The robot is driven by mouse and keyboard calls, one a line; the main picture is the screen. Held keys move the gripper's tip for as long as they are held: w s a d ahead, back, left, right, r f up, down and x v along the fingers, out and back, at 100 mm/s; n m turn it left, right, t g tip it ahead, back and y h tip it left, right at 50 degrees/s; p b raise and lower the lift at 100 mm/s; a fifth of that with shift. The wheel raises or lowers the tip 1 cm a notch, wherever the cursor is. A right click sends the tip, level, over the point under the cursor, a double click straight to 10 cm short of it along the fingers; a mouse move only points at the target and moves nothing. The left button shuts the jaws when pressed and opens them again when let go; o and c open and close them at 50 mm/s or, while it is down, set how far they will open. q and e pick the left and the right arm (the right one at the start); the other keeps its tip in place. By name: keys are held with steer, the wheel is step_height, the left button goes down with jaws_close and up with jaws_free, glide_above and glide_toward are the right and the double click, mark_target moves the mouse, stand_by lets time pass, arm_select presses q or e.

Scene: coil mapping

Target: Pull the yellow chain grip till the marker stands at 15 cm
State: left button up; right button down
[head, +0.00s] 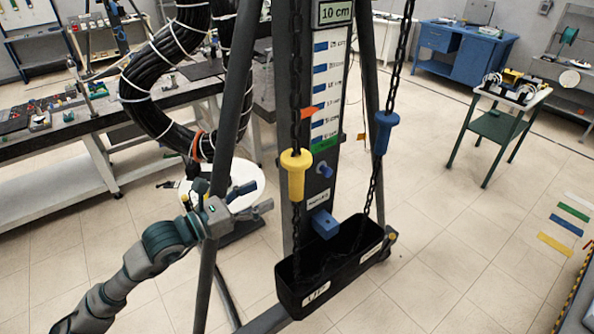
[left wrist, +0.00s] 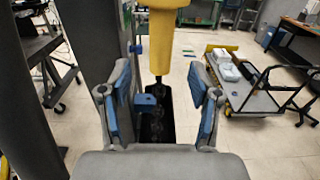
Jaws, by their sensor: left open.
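The yellow chain grip (head: 296,173) hangs on the left chain in front of an upright scale board (head: 326,95). An orange marker (head: 308,113) stands at the board's left edge in its lower half; the small scale figures are hard to read. A sign (head: 334,12) above reads 10 cm. My left gripper (head: 257,198) is open and empty, left of the yellow grip and a little lower. In the left wrist view, the yellow grip (left wrist: 161,38) is ahead, above the space between the spread fingers (left wrist: 160,88), apart from them. My right gripper is not in view.
A blue grip (head: 385,131) hangs on the right chain. Both chains run into a black bin (head: 335,285) below. Dark frame legs (head: 236,90) flank the board, one close to my left arm. A cart (left wrist: 255,82) stands at the right in the left wrist view.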

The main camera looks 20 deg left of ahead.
mark_target(290, 181)
arm_select(q)
steer(key=p+x, duration=0.1)
steer(key=x, duration=0.3)
steer(key=p+x, duration=0.1)
steer(key=x, duration=0.3)
steer(key=p+x, duration=0.1)
steer(key=x, duration=0.3)
steer(key=shift+s+d, duration=0.3)
steer(key=shift+d, duration=0.1)
steer(key=shift+a, duration=0.55)
steer(key=shift+a+f, duration=0.1)
steer(key=shift+a, duration=0.3)
steer(key=c, duration=0.8)
steer(key=shift+s+d, duration=0.1)
steer(key=c, duration=0.3)
steer(key=shift+s+d+r, duration=0.15)
steer(key=shift+d+r, duration=0.05)
steer(key=shift+r, duration=0.05)
jaws_close()
steer(key=shift+f, duration=0.1)
